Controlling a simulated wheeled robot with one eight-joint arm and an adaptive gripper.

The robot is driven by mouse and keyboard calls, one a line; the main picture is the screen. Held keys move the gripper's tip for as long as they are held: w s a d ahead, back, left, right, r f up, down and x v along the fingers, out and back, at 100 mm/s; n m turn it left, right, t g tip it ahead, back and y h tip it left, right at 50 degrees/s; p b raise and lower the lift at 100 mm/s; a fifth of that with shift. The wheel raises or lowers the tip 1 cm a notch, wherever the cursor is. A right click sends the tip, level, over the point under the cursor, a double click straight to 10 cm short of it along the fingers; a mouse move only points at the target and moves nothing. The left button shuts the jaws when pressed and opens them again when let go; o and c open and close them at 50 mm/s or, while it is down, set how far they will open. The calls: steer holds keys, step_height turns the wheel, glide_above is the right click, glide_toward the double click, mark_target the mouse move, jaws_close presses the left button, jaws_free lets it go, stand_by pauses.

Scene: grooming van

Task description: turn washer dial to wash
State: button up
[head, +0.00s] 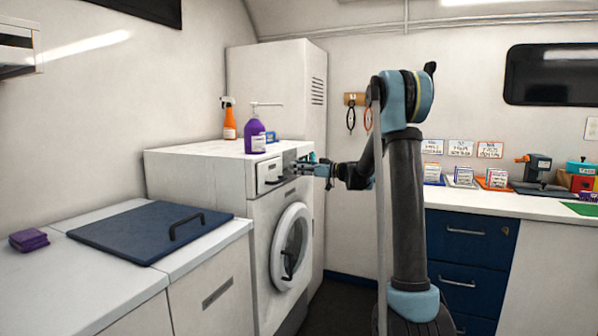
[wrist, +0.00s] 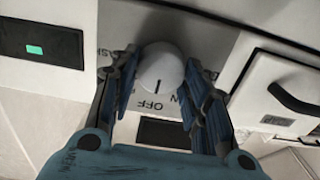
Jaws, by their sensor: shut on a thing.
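The white washer (head: 225,180) stands at the left-centre in the head view, its control panel facing my arm. The washer dial (wrist: 161,68) is a round white knob in the wrist view. Its dark pointer line aims at the printed OFF label (wrist: 151,105). A partly hidden label ending in "ASH" (wrist: 102,56) is to the dial's left. My gripper (wrist: 160,75) has its blue-grey fingers closed on either side of the dial. In the head view my gripper (head: 303,166) is at the panel's upper right and hides the dial.
A dark display with a green light (wrist: 36,49) and a drawer with a black handle (wrist: 292,98) flank the dial. A purple bottle (head: 255,137) and orange spray bottle (head: 229,124) stand on the washer. The round door (head: 291,246) is below.

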steer(key=shift+w, duration=0.15)
steer(key=shift+w+d+f+m, duration=0.1)
steer(key=shift+m, duration=2.9)
steer(key=shift+w+d+f+m, duration=0.1)
steer(key=shift+m, duration=2.9)
steer(key=shift+d+f+m, duration=0.1)
steer(key=shift+m, duration=2.9)
steer(key=shift+a, duration=0.1)
steer(key=o, duration=1)
steer(key=v, duration=1.2)
steer(key=shift+w, duration=0.1)
